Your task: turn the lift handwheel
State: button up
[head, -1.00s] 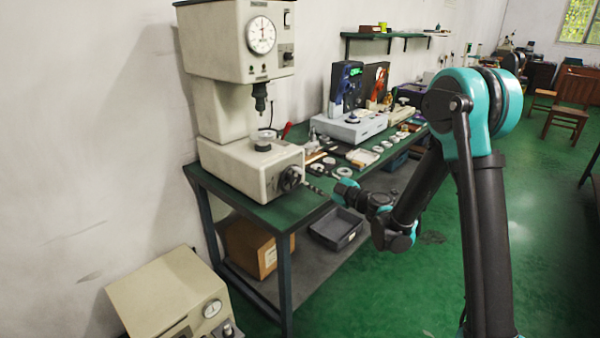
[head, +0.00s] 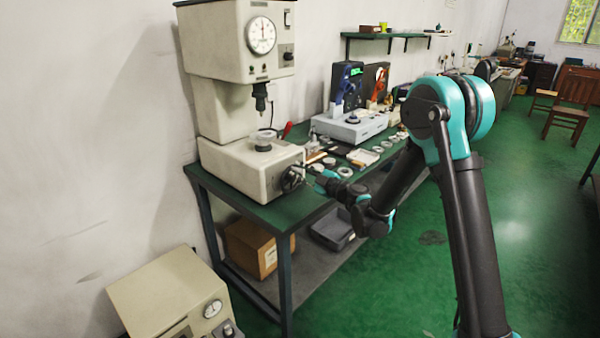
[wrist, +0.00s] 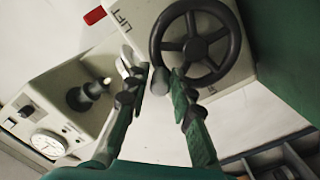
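In the head view the handwheel (head: 291,179) is at the right side of the tester's base. Its grey crank knob (wrist: 160,81) sticks out from the rim at the lower left. My gripper (wrist: 153,73) is open, with one finger on each side of the knob. The right finger looks close to it; contact is unclear. In the head view my gripper (head: 316,176) is small and beside the wheel.
The tester (head: 248,168) stands on a green-topped bench (head: 268,213), with its anvil (wrist: 90,91) and dial (wrist: 48,143) left of the fingers. Small parts and a grey instrument (head: 350,126) lie further along the bench. The floor to the right is open.

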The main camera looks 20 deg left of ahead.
grip_shut()
jog(key=shift+w, duration=0.1)
